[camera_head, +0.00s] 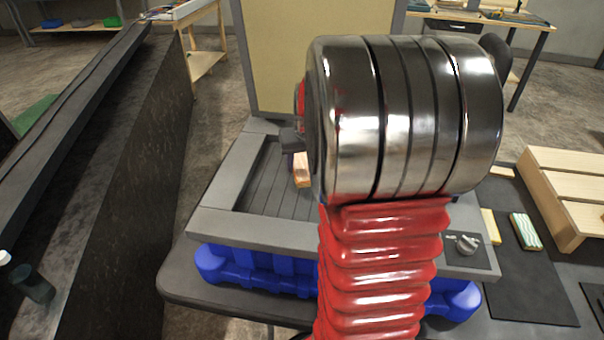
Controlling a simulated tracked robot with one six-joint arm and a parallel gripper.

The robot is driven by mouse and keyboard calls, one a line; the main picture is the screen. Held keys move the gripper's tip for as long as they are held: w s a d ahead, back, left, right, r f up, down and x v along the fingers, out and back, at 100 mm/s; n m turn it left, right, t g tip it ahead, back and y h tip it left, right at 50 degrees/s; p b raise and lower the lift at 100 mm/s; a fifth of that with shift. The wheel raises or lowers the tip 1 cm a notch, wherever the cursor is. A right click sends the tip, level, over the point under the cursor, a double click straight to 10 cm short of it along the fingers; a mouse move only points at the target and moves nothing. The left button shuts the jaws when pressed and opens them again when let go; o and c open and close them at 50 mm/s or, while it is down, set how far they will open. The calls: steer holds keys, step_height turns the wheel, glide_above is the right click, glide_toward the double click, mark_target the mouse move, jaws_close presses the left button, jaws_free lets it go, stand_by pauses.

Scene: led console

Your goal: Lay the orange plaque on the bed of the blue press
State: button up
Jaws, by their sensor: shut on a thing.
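The blue press has a blue base (230,265), and its grey slatted bed (262,195) lies inside a raised grey frame. My gripper (293,142) shows only in part as dark jaws left of my large metal wrist, over the right part of the bed. It is shut on the orange plaque (302,172), which shows as a small orange-brown piece just below the jaws. My wrist hides the rest of the plaque. I cannot tell whether the plaque touches the bed.
A control panel with a knob (467,244) sits at the press's front right. A striped block (525,231) lies on a dark mat further right, near a wooden slatted rack (570,190). A tan panel (300,55) stands behind the press. The bed's left part is clear.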

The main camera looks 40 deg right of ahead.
mark_target(304, 169)
steer(key=shift+f, duration=0.1)
steer(key=shift+f, duration=1.75)
steer(key=o, duration=1.2)
steer(key=shift+f, duration=0.1)
steer(key=v, duration=1.2)
steer(key=shift+a, duration=0.15)
